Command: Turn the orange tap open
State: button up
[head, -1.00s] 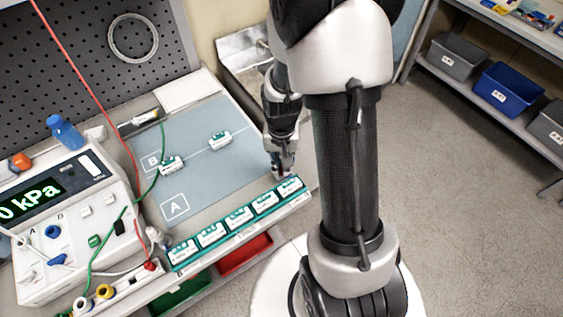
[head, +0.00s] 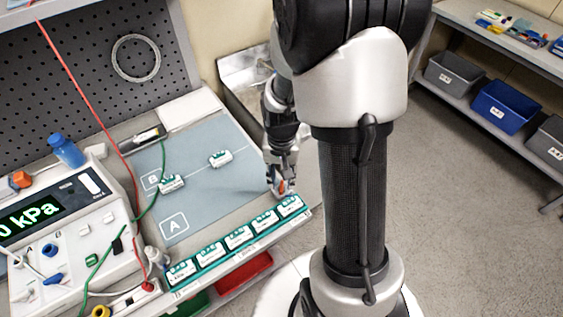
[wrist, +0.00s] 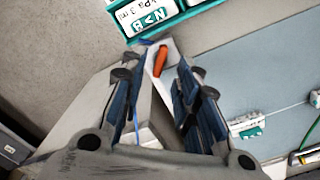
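The orange tap (wrist: 160,61) is a short orange lever on a pale block at the edge of the bench, beside the end of the green-labelled rack (wrist: 155,14). In the wrist view my gripper (wrist: 157,70) is open, and the lever shows between its fingertips, nearer the right one. I cannot tell whether a finger touches it. In the head view my gripper (head: 281,188) is low at the bench's right end, and a bit of the orange tap (head: 284,185) shows between the fingers, mostly hidden by them.
The rack of several green-and-white modules (head: 238,238) lies along the front edge. Two similar modules rest on the blue-grey mat (head: 205,195). A pressure device reading "kPa" (head: 45,220), with cables, stands at left. A metal sink (head: 240,75) is behind my arm. Open floor lies at right.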

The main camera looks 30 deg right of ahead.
aim_at(282, 185)
notch_tip(282, 185, up, 9)
dwell(0.3)
dwell(0.4)
